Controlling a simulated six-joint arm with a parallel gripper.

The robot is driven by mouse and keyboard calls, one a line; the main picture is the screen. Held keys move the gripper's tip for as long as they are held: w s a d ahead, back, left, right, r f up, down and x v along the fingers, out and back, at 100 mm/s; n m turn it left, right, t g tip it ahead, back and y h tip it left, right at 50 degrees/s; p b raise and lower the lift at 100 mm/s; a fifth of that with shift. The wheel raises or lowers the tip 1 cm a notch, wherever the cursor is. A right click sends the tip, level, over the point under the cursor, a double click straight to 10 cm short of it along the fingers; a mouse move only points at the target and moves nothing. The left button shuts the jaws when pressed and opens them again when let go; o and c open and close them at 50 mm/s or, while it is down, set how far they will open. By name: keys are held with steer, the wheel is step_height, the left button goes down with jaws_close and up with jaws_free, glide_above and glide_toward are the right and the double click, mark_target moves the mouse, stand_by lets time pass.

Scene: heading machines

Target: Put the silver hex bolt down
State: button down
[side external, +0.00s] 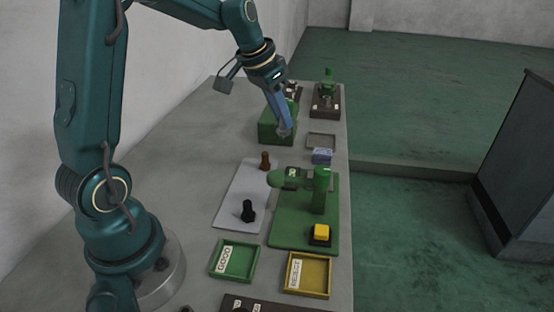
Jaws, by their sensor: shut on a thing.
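My gripper (284,128) is at the far part of the bench, in front of the right end of a green block-shaped machine (270,132). It is shut on a small grey piece at its tip, which looks like the silver hex bolt (284,133). The bolt is small and partly hidden by the fingers, so its tilt and whether it touches anything below are unclear. A black bolt (248,211) and a brown bolt (265,160) stand upright on a pale grey mat (234,208).
A green machine (321,190) with a yellow button (321,232) stands right of the mat. Near it are a blue block (321,156) and a small grey tray (334,142). Green GOOD (240,278) and yellow REJECT (308,294) trays lie nearer. Another machine (326,95) stands behind.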

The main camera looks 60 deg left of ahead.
steer(key=a+r, duration=0.1)
steer(key=a, duration=0.1)
step_height(320, 180, up, 5)
steer(key=m+g+h, duration=0.3)
steer(key=m+g, duration=0.5)
steer(key=m, duration=1.9)
glide_above(234, 267)
steer(key=w+a, duration=0.1)
step_height(234, 267, down, 17)
steer(key=shift+w+a+r, duration=0.1)
steer(key=shift+w+a, duration=0.05)
steer(key=c, duration=0.8)
jaws_free()
